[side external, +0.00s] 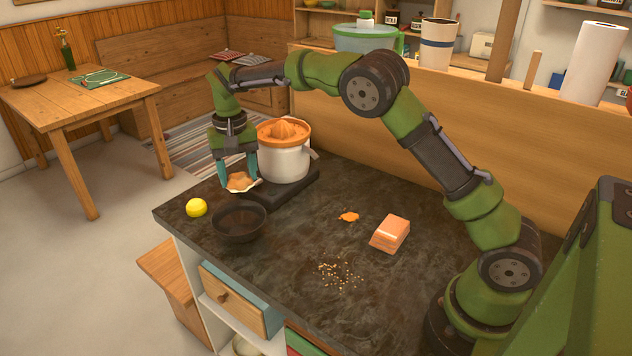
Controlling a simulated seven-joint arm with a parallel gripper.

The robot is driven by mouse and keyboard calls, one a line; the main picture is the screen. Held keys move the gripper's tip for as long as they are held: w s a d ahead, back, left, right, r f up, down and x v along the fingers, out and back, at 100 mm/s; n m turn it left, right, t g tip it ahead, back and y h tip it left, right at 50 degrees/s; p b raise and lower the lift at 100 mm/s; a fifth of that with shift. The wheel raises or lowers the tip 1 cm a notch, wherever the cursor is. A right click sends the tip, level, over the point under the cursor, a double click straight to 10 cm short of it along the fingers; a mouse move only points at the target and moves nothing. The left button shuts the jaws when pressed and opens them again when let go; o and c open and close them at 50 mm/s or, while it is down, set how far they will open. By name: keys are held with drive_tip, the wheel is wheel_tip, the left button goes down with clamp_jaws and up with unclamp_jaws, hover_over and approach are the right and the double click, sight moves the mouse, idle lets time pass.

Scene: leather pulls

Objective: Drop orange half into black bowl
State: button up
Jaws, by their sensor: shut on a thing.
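My gripper (239,177) points down with its teal fingers shut on the orange half (240,184), a dull orange piece with a pale, uneven edge. The fingers hold it from its left and right sides. The black bowl (239,235) sits on the dark counter near its front left edge, upright. In the picture the orange half appears just above the bowl's far rim, apart from the bowl. I cannot tell exactly how far it is over the opening. The inside of the bowl looks dark, and I see nothing in it.
A white juicer (285,164) with an orange top stands on a dark base right behind my gripper. A yellow lemon-like piece (196,208) lies left of the bowl. An orange scrap (348,217), a pinkish block (390,233) and scattered crumbs (339,274) lie to the right.

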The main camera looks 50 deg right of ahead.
drive_tip(key=shift+f, duration=1.65)
drive_tip(key=o, duration=1.2)
drive_tip(key=shift+c, duration=0.2)
drive_tip(key=shift+r, duration=0.1)
wheel_tip(320, 180, up, 17)
